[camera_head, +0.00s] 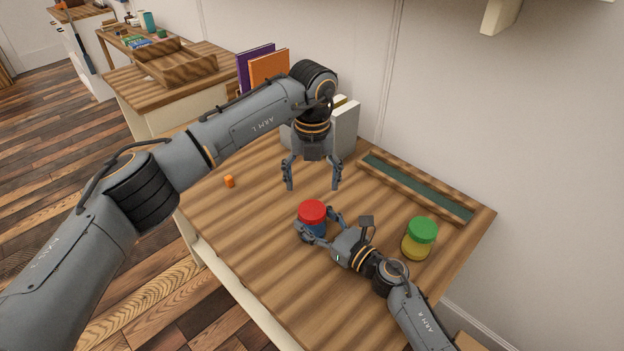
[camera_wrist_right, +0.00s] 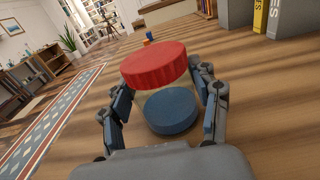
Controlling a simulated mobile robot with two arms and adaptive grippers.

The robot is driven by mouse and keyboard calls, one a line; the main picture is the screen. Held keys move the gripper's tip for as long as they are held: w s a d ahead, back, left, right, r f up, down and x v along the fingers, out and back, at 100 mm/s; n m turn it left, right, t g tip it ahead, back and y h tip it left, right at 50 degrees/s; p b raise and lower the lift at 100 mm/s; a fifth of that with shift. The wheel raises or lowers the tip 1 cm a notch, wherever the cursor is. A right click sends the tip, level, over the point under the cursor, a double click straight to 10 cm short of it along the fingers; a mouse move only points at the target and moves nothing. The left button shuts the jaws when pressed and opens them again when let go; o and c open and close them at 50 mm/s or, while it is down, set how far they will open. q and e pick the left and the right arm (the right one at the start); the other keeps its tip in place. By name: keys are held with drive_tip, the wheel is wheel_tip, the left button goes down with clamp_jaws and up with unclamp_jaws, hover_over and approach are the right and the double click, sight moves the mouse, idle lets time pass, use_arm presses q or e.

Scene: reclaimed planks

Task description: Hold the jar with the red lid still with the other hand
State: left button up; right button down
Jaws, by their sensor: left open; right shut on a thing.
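The jar with the red lid (camera_head: 312,211) stands on the wooden table, with blue contents showing below the lid. In the right wrist view the jar (camera_wrist_right: 153,64) sits between both fingers, which touch or nearly touch its sides below the lid. My right gripper (camera_head: 316,226) is shut on the jar from the lower right. My left gripper (camera_head: 311,187) is open and empty, pointing down, with its fingertips above and just behind the lid in the head view. Part of the jar's body is hidden by the right fingers.
A jar with a green lid (camera_head: 420,238) and yellow contents stands to the right, beside my right arm. A long shallow tray (camera_head: 418,187) lies along the wall. A small orange block (camera_head: 229,181) lies at the left. A grey bookend (camera_head: 345,128) stands behind my left gripper.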

sight(312, 209)
use_arm(q)
drive_tip(key=m, duration=1.1)
drive_tip(key=shift+m, duration=0.4)
drive_tip(key=m, duration=0.3)
drive_tip(key=shift+m, duration=0.3)
drive_tip(key=m, duration=0.7)
drive_tip(key=shift+m, duration=0.4)
drive_tip(key=m, duration=0.3)
drive_tip(key=shift+m, duration=0.3)
drive_tip(key=m, duration=0.4)
drive_tip(key=shift+f+m, duration=0.4)
drive_tip(key=shift+f, duration=0.05)
wheel_tip(312, 209, down, 7)
drive_tip(key=shift+f, duration=0.1)
